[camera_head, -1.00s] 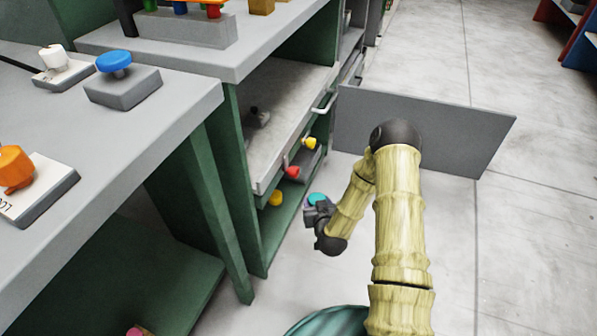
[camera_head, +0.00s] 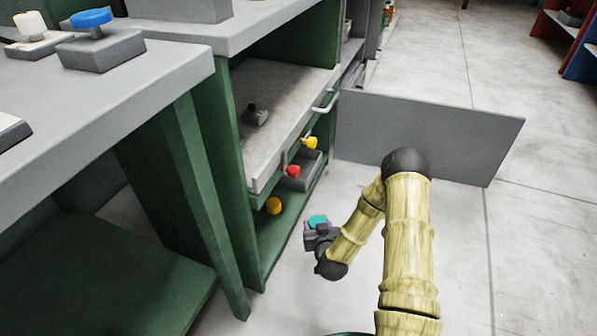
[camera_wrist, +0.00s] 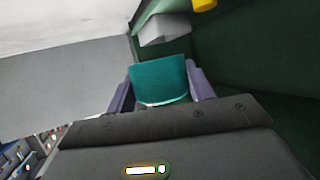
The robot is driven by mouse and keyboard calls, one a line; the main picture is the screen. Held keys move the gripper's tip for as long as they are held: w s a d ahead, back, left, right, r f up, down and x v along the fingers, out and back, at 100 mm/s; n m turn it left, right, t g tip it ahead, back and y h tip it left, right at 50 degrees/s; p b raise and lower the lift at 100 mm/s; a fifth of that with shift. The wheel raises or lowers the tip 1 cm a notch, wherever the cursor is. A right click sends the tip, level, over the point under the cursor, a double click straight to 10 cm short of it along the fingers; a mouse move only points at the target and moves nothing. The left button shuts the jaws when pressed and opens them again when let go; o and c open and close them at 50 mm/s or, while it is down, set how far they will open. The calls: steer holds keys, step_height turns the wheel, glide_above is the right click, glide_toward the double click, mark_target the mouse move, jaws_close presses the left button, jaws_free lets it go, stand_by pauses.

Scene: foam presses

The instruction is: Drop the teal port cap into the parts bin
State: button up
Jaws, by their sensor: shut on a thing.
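My gripper (camera_head: 314,231) is shut on the teal port cap (camera_head: 317,221), just outside the open green cabinet. In the wrist view the teal cap (camera_wrist: 160,80) sits between the two purple-grey fingers (camera_wrist: 161,88). A grey open box (camera_head: 303,174), which looks like the parts bin, stands inside the cabinet on the low shelf, beyond and left of my gripper. It also shows in the wrist view as a pale grey box (camera_wrist: 166,29) ahead of the cap. Its inside is mostly hidden.
A red knob (camera_head: 292,171) and a yellow knob (camera_head: 311,143) stick out below the pulled-out tray (camera_head: 290,125). An orange-yellow knob (camera_head: 273,206) is on the low shelf (camera_head: 285,225). A grey door panel (camera_head: 430,135) stands open behind my arm. The floor at right is clear.

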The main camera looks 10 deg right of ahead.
steer(key=shift+r, duration=0.1)
stand_by(0.3)
steer(key=s+r+p, duration=0.3)
steer(key=r+p, duration=0.7)
steer(key=r, duration=0.3)
steer(key=s+r+p, duration=0.3)
steer(key=r+p, duration=0.8)
steer(key=r, duration=0.3)
steer(key=shift+s+r, duration=0.25)
steer(key=shift+r, duration=0.05)
steer(key=shift+w, duration=0.1)
